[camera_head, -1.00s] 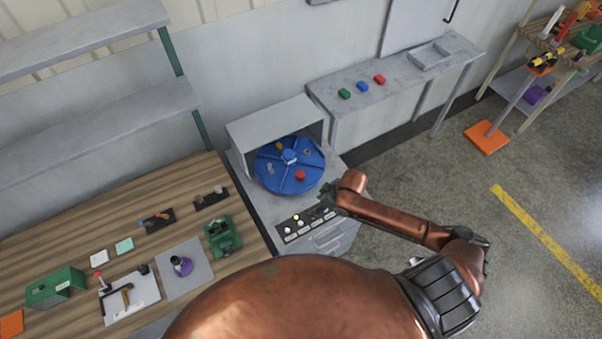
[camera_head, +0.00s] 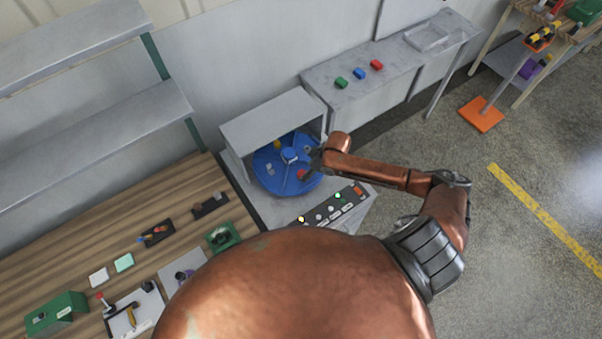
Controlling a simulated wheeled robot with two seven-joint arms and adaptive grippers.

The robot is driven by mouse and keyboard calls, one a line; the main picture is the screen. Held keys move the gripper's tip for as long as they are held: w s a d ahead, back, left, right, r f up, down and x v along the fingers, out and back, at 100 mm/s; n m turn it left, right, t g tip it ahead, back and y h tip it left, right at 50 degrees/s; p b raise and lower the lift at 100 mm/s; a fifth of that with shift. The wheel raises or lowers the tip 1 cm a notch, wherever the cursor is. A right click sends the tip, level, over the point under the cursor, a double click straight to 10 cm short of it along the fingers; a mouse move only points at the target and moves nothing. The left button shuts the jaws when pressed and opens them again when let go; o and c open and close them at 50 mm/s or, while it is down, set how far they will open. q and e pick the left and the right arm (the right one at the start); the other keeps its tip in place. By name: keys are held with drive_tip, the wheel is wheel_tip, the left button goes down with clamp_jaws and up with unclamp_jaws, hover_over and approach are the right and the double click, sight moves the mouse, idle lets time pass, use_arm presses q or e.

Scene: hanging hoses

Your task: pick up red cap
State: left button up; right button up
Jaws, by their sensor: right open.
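A small red cap (camera_head: 301,174) lies on the front right part of the blue divided turntable (camera_head: 268,180), under a grey hood. My right gripper (camera_head: 311,164) is at the turntable's right side, just above and beside the red cap. It is open, small and dark in the head view, and its fingers partly overlap the cap. I cannot tell whether they touch it. My left gripper is not in view.
The grey hood (camera_head: 270,117) covers the turntable's back. A button panel (camera_head: 335,205) stands in front. Green, blue and red blocks (camera_head: 376,64) sit on the grey bench behind. The wooden bench (camera_head: 70,240) at left holds several items.

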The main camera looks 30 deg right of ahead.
sight(302, 173)
drive_tip(key=shift+w+a+f+p, duration=0.2)
drive_tip(key=shift+w+a+f, duration=0.15)
drive_tip(key=shift+f, duration=0.15)
drive_tip(key=shift+w+a+f+p, duration=0.2)
drive_tip(key=shift+w+f, duration=0.15)
drive_tip(key=shift+f, duration=0.15)
drive_tip(key=shift+x, duration=1.05)
drive_tip(key=shift+d, duration=0.1)
drive_tip(key=c, duration=0.6)
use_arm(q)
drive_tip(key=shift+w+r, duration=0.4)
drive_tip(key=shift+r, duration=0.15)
use_arm(e)
drive_tip(key=c, duration=0.3)
